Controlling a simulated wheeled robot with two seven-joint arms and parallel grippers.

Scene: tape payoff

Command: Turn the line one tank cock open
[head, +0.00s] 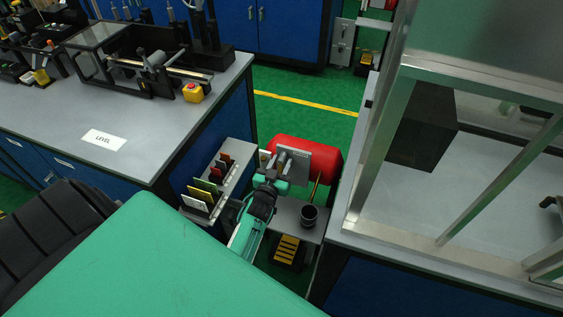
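A red cylindrical tank (326,168) lies on its side in the gap between the two benches, with a grey plate (296,158) on its near left side. My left gripper (274,166) is at the tank's left end, at the far end of my teal and black forearm. The gripper and wrist cover the part of the tank in front of them. I cannot make out a cock handle there, nor whether the fingers touch anything or are open. My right gripper is not in view.
A grey rack (236,160) with several coloured cards stands left of my wrist. A black cup (309,216) sits on a small grey shelf (286,211) to the right. A left bench (55,128) and a framed right bench (390,225) bound the narrow gap.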

